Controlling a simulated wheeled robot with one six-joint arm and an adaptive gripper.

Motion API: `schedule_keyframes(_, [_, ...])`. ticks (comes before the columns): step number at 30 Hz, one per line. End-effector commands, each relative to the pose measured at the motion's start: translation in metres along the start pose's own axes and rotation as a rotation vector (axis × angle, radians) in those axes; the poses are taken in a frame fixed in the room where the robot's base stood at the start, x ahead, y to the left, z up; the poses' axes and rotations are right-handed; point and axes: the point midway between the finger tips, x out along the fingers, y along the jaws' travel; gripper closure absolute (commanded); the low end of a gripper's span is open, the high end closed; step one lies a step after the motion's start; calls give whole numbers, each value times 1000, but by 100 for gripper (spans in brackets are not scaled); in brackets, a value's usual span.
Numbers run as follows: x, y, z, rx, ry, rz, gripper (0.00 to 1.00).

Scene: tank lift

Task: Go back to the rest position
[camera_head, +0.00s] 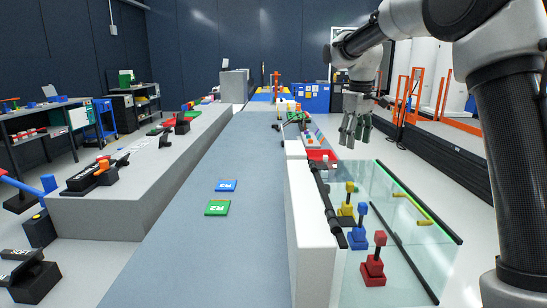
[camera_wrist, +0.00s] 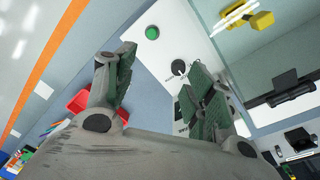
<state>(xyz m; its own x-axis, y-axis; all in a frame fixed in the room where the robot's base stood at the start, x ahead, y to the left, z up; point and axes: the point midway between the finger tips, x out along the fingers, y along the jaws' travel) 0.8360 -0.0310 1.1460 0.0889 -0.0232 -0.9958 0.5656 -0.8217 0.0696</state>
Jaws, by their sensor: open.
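My gripper (camera_head: 354,133) hangs from my arm at the upper right of the head view, fingers pointing down, beyond and above the glass tank. In the wrist view my gripper (camera_wrist: 160,90) has its two green-padded fingers spread apart with nothing between them. The glass tank (camera_head: 440,255) stands at the right of the head view. Inside it are yellow (camera_head: 346,209), blue (camera_head: 358,238) and red (camera_head: 373,269) pieces with upright knobs.
A red tray (camera_head: 322,156) lies behind the tank. Blue (camera_head: 226,185) and green (camera_head: 217,208) cards lie on the long grey surface (camera_head: 180,260). A grey bench (camera_head: 130,205) with levers stands left. A green button (camera_wrist: 152,32) shows in the wrist view.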

Motion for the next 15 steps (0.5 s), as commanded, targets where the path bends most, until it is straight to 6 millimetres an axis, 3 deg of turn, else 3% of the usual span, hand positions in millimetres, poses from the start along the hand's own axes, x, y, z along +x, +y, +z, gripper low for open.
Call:
schedule_keyframes(5, [-30, -4, 53, 79, 39, 12, 46])
schedule_keyframes(9, [-52, -15, 114, 172, 82, 23, 46])
schedule_keyframes(15, [-63, -40, 203, 308, 143, 37, 46])
